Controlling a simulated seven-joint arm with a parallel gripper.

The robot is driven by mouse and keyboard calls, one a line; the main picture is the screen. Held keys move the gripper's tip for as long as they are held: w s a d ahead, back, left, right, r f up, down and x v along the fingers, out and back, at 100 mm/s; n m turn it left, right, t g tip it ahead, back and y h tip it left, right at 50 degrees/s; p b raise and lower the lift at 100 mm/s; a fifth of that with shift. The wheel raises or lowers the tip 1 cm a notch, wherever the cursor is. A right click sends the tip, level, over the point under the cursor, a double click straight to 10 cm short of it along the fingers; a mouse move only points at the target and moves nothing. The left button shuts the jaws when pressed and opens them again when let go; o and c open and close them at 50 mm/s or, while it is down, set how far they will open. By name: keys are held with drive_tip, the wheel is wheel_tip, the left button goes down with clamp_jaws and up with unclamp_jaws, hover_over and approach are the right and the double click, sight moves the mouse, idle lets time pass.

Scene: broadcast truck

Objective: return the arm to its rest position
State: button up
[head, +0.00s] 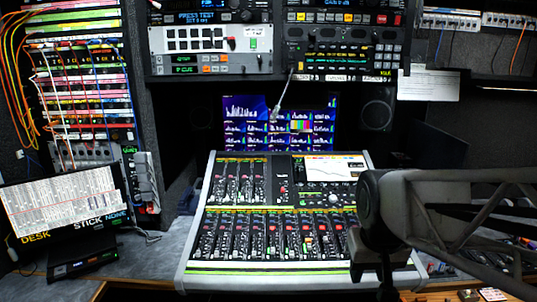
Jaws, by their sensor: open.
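My arm reaches in from the right edge, in front of the right part of the mixing desk (230,262). My gripper (372,274) hangs dark below the arm's end joint, over the desk's lower right corner. Its two prongs point down and stand apart, with nothing visible between them. I cannot tell how far it is above the desk surface. The arm and gripper hide some of the desk's right-hand faders.
A monitor (245,137) stands behind the desk, under equipment racks (215,68). A tilted screen (62,205) sits at left, near a patch bay (90,95) with loose cables. A dark speaker (377,115) is at back right. Grey counter left of the desk is partly clear.

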drive_tip(key=s+f, duration=0.1)
drive_tip(key=s, duration=0.7)
drive_tip(key=shift+s+a+f, duration=0.15)
drive_tip(key=shift+s+f, duration=0.2)
drive_tip(key=shift+f, duration=0.05)
idle(1.2)
